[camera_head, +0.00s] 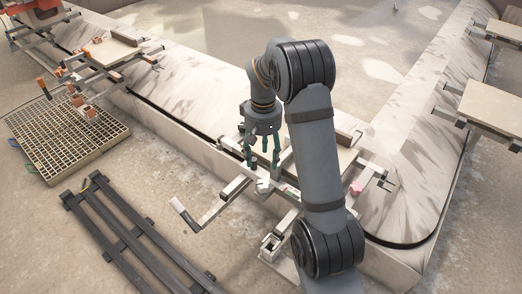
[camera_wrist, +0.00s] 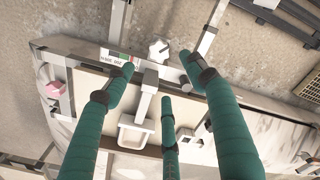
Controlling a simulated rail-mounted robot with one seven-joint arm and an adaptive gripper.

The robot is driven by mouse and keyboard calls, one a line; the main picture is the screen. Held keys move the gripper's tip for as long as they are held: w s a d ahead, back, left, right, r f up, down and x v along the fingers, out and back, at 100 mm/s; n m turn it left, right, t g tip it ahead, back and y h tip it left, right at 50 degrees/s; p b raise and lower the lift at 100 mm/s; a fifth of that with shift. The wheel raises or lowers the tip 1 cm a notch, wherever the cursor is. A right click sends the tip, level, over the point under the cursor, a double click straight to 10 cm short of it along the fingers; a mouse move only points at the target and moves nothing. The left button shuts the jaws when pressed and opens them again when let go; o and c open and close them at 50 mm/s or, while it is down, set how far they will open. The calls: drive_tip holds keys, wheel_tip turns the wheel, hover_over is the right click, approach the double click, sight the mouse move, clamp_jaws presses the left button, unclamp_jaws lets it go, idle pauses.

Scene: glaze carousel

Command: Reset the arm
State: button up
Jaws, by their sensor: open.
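My gripper (camera_head: 263,150) is open above a metal carrier frame (camera_head: 232,190) at the near edge of the carousel. Its green-wrapped fingers point down and hold nothing that I can see. In the wrist view the spread fingers of my gripper (camera_wrist: 160,80) frame a metal bar with a pale cup-shaped part (camera_wrist: 135,132). A white star-shaped knob (camera_wrist: 159,50) lies just beyond the fingertips. I cannot tell whether any finger touches the frame. My arm hides part of the carrier in the head view.
The pale carousel (camera_head: 405,150) curves behind and to the right. Another carrier with a board (camera_head: 112,50) stands at the upper left. A grated platform (camera_head: 62,145) and a dark rail frame (camera_head: 135,245) lie on the floor at left. A pink piece (camera_head: 356,188) sits right of my arm.

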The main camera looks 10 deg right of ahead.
sight(263, 183)
wheel_tip(263, 183, down, 12)
drive_tip(key=shift+f, duration=0.1)
idle(0.6)
